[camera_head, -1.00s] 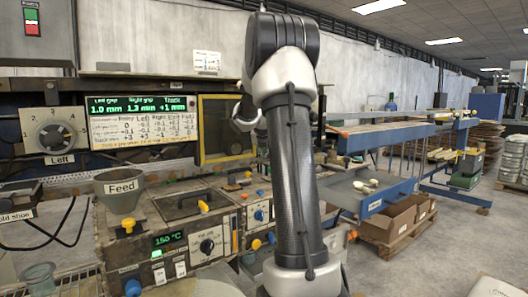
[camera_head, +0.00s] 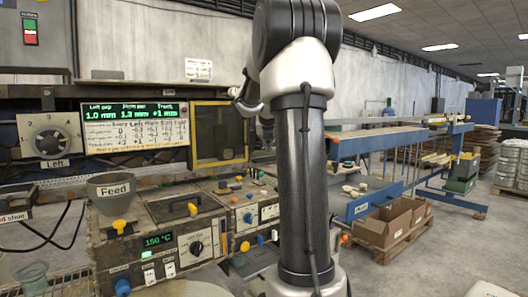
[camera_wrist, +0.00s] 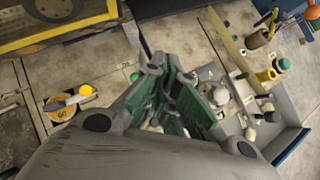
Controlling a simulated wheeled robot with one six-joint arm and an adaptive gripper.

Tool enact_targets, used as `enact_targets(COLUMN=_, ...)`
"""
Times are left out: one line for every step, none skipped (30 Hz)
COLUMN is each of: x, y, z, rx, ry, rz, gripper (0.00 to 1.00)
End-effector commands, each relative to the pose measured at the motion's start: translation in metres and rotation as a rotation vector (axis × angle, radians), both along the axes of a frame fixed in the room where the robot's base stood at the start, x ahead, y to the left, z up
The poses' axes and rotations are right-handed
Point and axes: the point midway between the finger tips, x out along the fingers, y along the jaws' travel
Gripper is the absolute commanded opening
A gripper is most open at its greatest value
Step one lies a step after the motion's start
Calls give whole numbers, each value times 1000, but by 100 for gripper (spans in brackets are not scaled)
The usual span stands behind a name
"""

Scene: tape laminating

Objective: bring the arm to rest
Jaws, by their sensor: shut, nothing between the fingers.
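My arm (camera_head: 303,180) stands upright in the middle of the head view. Its elbow (camera_head: 297,30) is at the top edge, and the column of the arm blocks part of the machine behind. My gripper does not show clearly in the head view. In the wrist view my gripper (camera_wrist: 168,85) has its green-padded fingers together, with nothing held between them.
A machine with a green-lit display (camera_head: 137,127), a Feed hopper (camera_head: 110,192) and control knobs fills the left. A blue-framed table (camera_head: 375,140) and cardboard boxes (camera_head: 385,222) stand at the right. Open floor (camera_head: 430,262) lies at the lower right.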

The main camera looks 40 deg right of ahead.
Motion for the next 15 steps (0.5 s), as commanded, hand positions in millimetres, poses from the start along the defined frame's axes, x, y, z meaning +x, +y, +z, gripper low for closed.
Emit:
enact_targets(x=-4, y=0, z=5, rx=0, ry=-3, rz=-1, gripper=0)
enact_targets(x=-6, y=0, z=7, rx=0, ry=-2, rz=-1, gripper=0)
enact_targets(x=-8, y=1, z=9, rx=0, ry=-1, rz=-1, gripper=0)
enact_targets(x=-10, y=1, z=10, rx=0, ry=0, rz=0, gripper=0)
enact_targets(x=-11, y=1, z=11, rx=1, ry=0, rz=-1, gripper=0)
enact_targets(x=-12, y=1, z=11, rx=1, ry=0, rz=-1, gripper=0)
enact_targets(x=-12, y=1, z=12, rx=1, ry=0, rz=-1, gripper=0)
enact_targets(x=-12, y=1, z=12, rx=1, ry=0, rz=-1, gripper=0)
enact_targets(x=-12, y=1, z=12, rx=1, ry=0, rz=-1, gripper=0)
enact_targets(x=-12, y=1, z=12, rx=1, ry=0, rz=-1, gripper=0)
enact_targets(x=-12, y=1, z=12, rx=1, ry=0, rz=-1, gripper=0)
enact_targets(x=-12, y=1, z=12, rx=1, ry=-1, rz=-1, gripper=0)
enact_targets(x=-12, y=1, z=12, rx=4, ry=-3, rz=-5, gripper=0)
enact_targets(x=-12, y=1, z=12, rx=10, ry=-9, rz=-13, gripper=0)
enact_targets(x=-12, y=1, z=12, rx=26, ry=-24, rz=-35, gripper=0)
